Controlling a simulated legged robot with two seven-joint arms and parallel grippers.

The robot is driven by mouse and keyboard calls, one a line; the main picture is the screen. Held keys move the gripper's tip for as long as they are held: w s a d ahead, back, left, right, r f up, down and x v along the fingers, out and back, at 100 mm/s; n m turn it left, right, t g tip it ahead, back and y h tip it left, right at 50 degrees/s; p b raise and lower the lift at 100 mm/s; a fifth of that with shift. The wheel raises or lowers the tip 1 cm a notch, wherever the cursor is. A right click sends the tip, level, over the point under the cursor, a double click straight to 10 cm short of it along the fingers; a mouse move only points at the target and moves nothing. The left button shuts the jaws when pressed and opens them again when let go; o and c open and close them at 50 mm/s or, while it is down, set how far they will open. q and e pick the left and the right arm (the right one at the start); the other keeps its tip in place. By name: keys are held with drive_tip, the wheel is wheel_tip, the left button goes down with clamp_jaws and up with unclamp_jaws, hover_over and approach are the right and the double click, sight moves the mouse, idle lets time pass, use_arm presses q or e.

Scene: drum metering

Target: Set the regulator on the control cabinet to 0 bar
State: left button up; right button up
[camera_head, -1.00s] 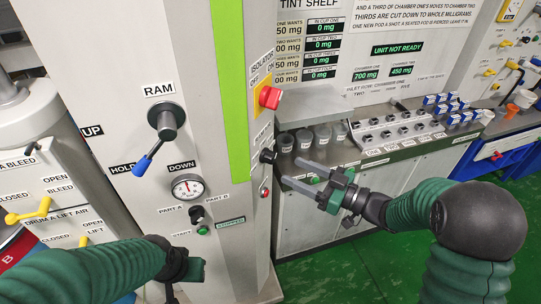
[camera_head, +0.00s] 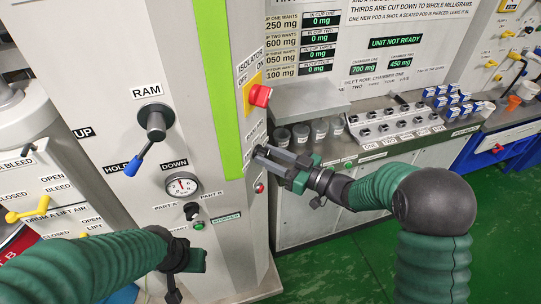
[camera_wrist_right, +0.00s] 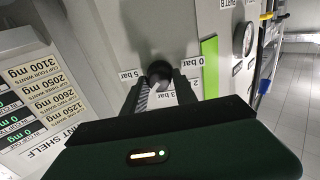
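The regulator (camera_wrist_right: 158,72) is a round black knob on the side face of the grey control cabinet (camera_head: 232,215). In the right wrist view, labels around it read 5 bar (camera_wrist_right: 129,74), 0 bar (camera_wrist_right: 202,66) and 3 bar, partly covered. Its set position cannot be read. My right gripper (camera_head: 262,150) is open at that face, its two dark fingers pointing at the knob. In the right wrist view the fingertips (camera_wrist_right: 161,82) lie on either side of the knob; contact cannot be told. In the head view they largely hide it. My left gripper (camera_head: 190,262) is low before the cabinet, its fingers unclear.
The red isolator knob (camera_head: 260,96) sits above the regulator. The ram lever (camera_head: 155,125), gauge (camera_head: 181,186) and part selector (camera_head: 191,211) are on the front face. Cups (camera_head: 301,133) and a row of switches (camera_head: 395,122) stand on the bench to the right.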

drive_tip(key=shift+w+d, duration=0.15)
drive_tip(key=shift+d, duration=0.05)
drive_tip(key=shift+c, duration=1.2)
drive_tip(key=shift+a, duration=0.2)
clamp_jaws()
drive_tip(key=shift+f+n+b, duration=0.15)
drive_tip(key=shift+n+b, duration=0.35)
drive_tip(key=shift+b, duration=0.4)
drive_tip(key=shift+f+n+g+y+b, duration=0.2)
drive_tip(key=shift+n+g+y+b, duration=0.2)
drive_tip(key=shift+n+b, duration=5.05)
drive_tip(key=shift+f+n+g+y+b, duration=0.2)
drive_tip(key=shift+n+g+b, duration=0.25)
drive_tip(key=shift+n+b, duration=5.05)
drive_tip(key=shift+f+n+g+y+b, duration=0.15)
drive_tip(key=shift+n+g+y+b, duration=0.3)
drive_tip(key=shift+n+b, duration=5)
drive_tip(key=m+b, duration=0.2)
drive_tip(key=shift+m+b, duration=0.3)
drive_tip(key=shift+b, duration=0.05)
